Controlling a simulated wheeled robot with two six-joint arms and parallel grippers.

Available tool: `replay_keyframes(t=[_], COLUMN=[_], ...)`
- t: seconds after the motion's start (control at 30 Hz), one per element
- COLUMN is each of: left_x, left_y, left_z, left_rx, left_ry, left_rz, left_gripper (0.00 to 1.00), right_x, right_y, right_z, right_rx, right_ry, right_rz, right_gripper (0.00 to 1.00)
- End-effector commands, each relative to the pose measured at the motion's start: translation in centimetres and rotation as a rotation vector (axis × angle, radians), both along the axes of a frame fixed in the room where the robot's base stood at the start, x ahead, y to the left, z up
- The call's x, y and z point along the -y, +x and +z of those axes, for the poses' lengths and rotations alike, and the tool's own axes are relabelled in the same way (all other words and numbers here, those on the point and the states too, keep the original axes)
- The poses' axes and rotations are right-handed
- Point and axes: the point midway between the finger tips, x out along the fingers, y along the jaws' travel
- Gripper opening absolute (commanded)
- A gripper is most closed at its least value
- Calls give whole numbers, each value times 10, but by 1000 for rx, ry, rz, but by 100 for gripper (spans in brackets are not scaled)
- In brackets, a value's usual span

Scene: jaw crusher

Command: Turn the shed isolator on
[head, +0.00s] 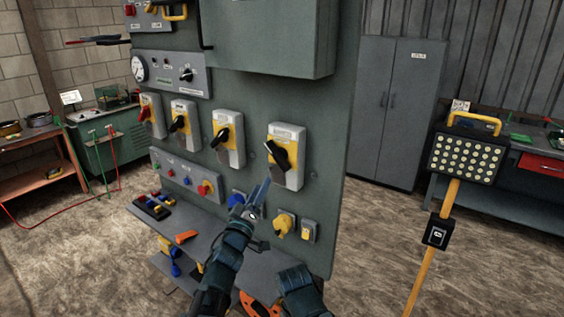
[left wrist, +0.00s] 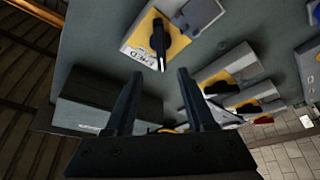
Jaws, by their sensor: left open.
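Several isolators with rotary handles sit in a row on the grey-green panel (head: 345,110). The rightmost isolator (head: 286,172) has a grey-white box, a yellow plate and a black handle (head: 279,155) set at a slant. My left gripper (head: 258,196) is open and empty, just below and left of this isolator, apart from its handle. In the left wrist view the black handle (left wrist: 158,42) lies beyond the gap between my open fingers (left wrist: 158,76). Small lettering on its yellow plate is too unclear to read surely. A dark part of my right arm shows low in the head view; its jaws cannot be made out.
Left along the row are two more black-handled isolators (head: 229,148) (head: 185,135) and a red-handled one (head: 149,116). Below are a yellow knob (head: 283,226) and a shelf (head: 195,228) with tools. A lamp on a yellow post (head: 465,155) stands right.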

Motion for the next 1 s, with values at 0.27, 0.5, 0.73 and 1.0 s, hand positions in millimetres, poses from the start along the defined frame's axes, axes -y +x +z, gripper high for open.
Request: replay_keyframes(t=[0.27, 0.5, 0.73, 1.0], left_x=[10, 26, 39, 45], left_y=[29, 75, 108, 125], left_z=[10, 24, 33, 37], left_rx=[-2, -2, -2, -2], left_ry=[1, 1, 1, 1], left_rz=[1, 1, 1, 2], left_gripper=[55, 55, 55, 55], right_x=[0, 0, 0, 0], right_y=[0, 0, 0, 0], right_z=[10, 24, 34, 38], right_rx=[0, 0, 0, 0], right_ry=[0, 0, 0, 0], right_rz=[0, 0, 0, 0], right_gripper=[100, 100, 100, 100])
